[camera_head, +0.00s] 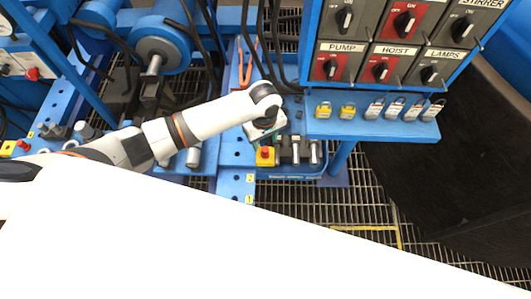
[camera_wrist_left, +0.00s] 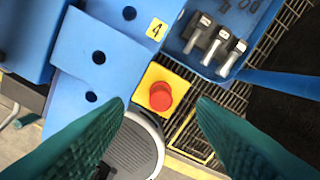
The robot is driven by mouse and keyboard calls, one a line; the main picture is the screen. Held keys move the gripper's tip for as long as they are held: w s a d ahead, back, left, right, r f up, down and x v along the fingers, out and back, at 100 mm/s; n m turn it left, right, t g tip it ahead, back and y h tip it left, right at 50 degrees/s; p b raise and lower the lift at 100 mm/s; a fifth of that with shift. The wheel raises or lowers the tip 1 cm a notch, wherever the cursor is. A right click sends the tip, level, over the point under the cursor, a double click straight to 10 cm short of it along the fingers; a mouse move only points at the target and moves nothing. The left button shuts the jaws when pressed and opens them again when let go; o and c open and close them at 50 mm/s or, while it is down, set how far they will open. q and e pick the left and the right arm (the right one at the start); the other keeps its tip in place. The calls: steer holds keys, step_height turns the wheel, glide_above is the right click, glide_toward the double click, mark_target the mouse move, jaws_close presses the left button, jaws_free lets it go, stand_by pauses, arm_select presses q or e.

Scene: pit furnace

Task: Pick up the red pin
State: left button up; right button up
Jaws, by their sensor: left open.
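I cannot make out a red pin in either view. The red thing between my fingers is a round red button (camera_wrist_left: 160,96) on a yellow box, which also shows in the head view (camera_head: 265,154). My left gripper (camera_head: 268,132) hangs over the blue bench just above this box in the picture. In the left wrist view its two teal fingers (camera_wrist_left: 161,103) stand wide apart with nothing between their tips. Several silver pins with black heads (camera_wrist_left: 220,45) lie in a blue tray (camera_wrist_left: 185,49) beside the button box. My right gripper is not in view.
A blue panel with PUMP, HOIST and LAMPS switches (camera_head: 381,68) stands at the right, above a shelf of padlocks (camera_head: 348,111). A blue plate with holes (camera_wrist_left: 85,70) lies left of the button. Floor grating (camera_head: 340,220) and a large dark vessel (camera_head: 440,165) are at the right.

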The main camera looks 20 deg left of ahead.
mark_target(265, 149)
arm_select(q)
step_height(265, 149, down, 6)
steer(key=shift+s+d+b, duration=0.1)
steer(key=shift+d+b, duration=0.05)
steer(key=shift+b, duration=0.3)
jaws_close()
